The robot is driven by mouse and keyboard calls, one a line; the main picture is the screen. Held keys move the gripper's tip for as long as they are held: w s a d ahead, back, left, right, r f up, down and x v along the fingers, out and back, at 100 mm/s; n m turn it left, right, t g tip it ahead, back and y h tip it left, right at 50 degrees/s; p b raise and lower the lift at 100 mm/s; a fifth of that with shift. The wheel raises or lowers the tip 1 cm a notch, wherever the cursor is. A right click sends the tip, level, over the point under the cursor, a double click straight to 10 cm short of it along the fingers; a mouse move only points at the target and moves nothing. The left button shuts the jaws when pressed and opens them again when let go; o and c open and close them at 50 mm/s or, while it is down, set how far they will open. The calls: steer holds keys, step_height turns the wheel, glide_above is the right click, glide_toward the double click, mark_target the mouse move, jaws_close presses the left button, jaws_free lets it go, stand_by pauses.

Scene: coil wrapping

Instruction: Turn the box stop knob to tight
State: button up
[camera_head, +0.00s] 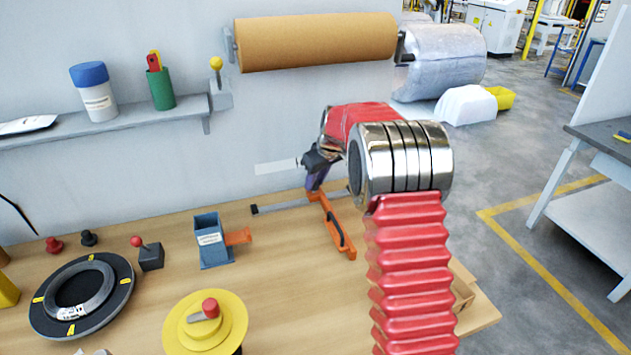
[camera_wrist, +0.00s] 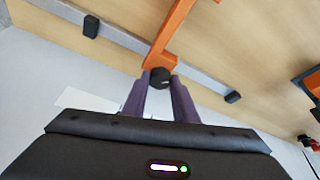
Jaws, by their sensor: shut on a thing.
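The box stop is an orange bar (camera_head: 333,226) with a black handle-like strip, set across a grey rail (camera_head: 285,206) at the back of the wooden bench. In the wrist view the orange bar (camera_wrist: 171,38) runs up from a round black knob (camera_wrist: 160,77). My gripper (camera_head: 315,184) points down at the bar's rear end. Its two purple fingers are shut on the knob, one on each side. In the head view the fingers hide the knob. I cannot read the knob's turn or any marking on it.
Black end blocks (camera_wrist: 90,26) sit on the rail. A blue-grey holder (camera_head: 210,240), a yellow disc with a red knob (camera_head: 190,335) and a black round turntable (camera_head: 112,308) stand on the bench at left. A wall and shelf (camera_head: 120,121) are behind; a brown roll (camera_head: 315,41) hangs above.

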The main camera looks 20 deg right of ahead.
steer(key=m, duration=0.1)
steer(key=m+h, duration=0.1)
steer(key=m, duration=0.1)
steer(key=m+h, duration=0.1)
steer(key=m, duration=0.1)
steer(key=shift+a, duration=0.3)
steer(key=m+h, duration=0.1)
steer(key=m, duration=0.2)
steer(key=m+h, duration=0.1)
steer(key=m, duration=0.2)
steer(key=shift+w+a+g, duration=0.15)
steer(key=shift+a+g, duration=0.05)
steer(key=shift+g, duration=0.2)
steer(key=m, duration=0.2)
steer(key=m+g+h, duration=0.1)
steer(key=m, duration=0.3)
steer(key=shift+w+a+g, duration=0.1)
steer(key=shift+w+g, duration=0.15)
steer(key=shift+g, duration=0.15)
steer(key=m+g, duration=0.1)
steer(key=m, duration=0.2)
steer(key=m+g, duration=0.1)
steer(key=m, duration=0.1)
steer(key=shift+w+m+h, duration=0.15)
steer(key=shift+m+h, duration=0.25)
steer(key=shift+r, duration=0.1)
steer(key=o, duration=1.1)
steer(key=shift+v, duration=3.6)
